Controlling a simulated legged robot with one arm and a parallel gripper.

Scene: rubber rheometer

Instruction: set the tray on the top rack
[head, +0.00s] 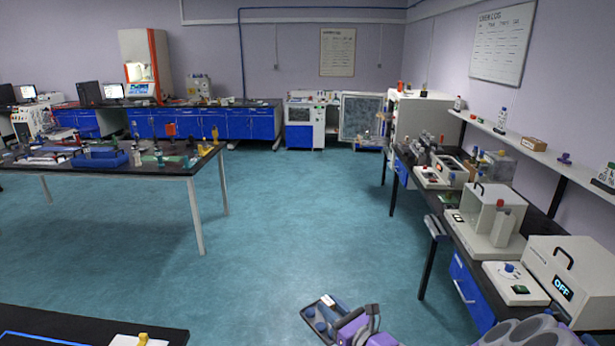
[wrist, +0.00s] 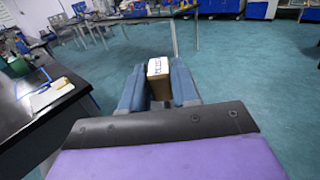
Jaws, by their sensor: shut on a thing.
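My gripper (wrist: 158,90) is in the middle of the wrist view, its two blue-grey fingers shut on a tan, box-like piece with a white, dark-lettered face (wrist: 158,67). The piece may be the tray seen end-on; most of it is hidden between the fingers. In the head view my gripper (head: 322,312) is at the bottom centre, over open floor, clear of the tables. A white cabinet (head: 425,118) stands far off at the right wall, and a grey-faced door panel (head: 361,116) stands open beside it. I cannot make out a rack in either view.
A long bench (head: 436,210) with instruments runs along the right wall, under a shelf (head: 545,155). A cluttered black table (head: 120,166) stands at the left. A dark table corner (head: 60,322) is at the lower left. The teal floor (head: 310,210) between is clear.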

